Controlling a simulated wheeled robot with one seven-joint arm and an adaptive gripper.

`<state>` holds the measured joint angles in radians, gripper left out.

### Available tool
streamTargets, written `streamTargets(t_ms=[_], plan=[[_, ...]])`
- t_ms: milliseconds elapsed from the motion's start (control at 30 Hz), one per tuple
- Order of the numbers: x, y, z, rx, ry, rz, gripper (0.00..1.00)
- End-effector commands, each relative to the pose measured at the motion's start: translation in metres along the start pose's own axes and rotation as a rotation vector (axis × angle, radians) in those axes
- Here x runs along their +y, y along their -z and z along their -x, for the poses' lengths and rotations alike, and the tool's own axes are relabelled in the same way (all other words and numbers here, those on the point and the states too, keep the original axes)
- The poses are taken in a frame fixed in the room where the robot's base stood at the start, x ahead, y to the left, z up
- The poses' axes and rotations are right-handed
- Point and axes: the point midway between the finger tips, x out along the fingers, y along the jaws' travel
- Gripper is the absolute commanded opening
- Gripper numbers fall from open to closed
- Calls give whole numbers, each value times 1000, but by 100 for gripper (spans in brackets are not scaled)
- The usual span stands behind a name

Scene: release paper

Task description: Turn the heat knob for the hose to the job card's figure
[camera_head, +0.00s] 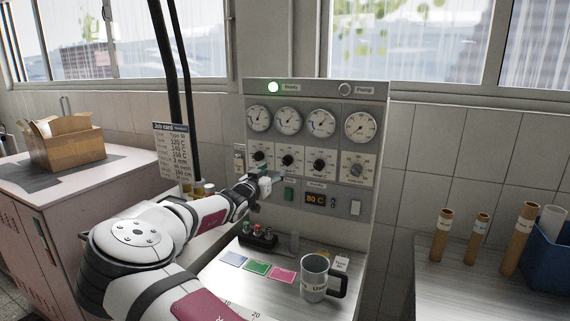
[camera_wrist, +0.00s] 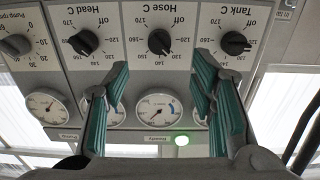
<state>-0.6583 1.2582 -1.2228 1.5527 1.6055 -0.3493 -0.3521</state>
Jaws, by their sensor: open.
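The hose heat knob (camera_wrist: 160,42) is black, under an upside-down "Hose C" label in the wrist view; it is the second knob from the left (camera_head: 286,160) in the head view. Its pointer seems to face the low-right part of its dial in the wrist view, near the 140 mark; the exact setting is unclear. My gripper (camera_wrist: 162,68) is open and empty, its green-padded fingers either side of the knob's line, apparently short of it. It also shows below the knobs in the head view (camera_head: 270,182).
The tank knob (camera_wrist: 235,43) and head knob (camera_wrist: 84,42) flank the hose knob closely. Gauges (camera_head: 288,121) sit above the knobs. A mug (camera_head: 314,278) stands on the bench below. The green ready lamp (camera_head: 273,87) is lit.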

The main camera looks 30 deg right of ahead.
Motion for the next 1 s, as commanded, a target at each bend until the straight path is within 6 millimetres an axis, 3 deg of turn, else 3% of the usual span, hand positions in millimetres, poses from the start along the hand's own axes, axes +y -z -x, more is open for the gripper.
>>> streamTargets(t_ms=[300, 500, 700, 1000], plan=[[1, -1, -65, 0, -2, 0, 51], [0, -1, -94, -1, -1, -2, 51], [0, -1, -107, -2, 0, 0, 51], [1, -1, -108, -2, -1, 0, 51]])
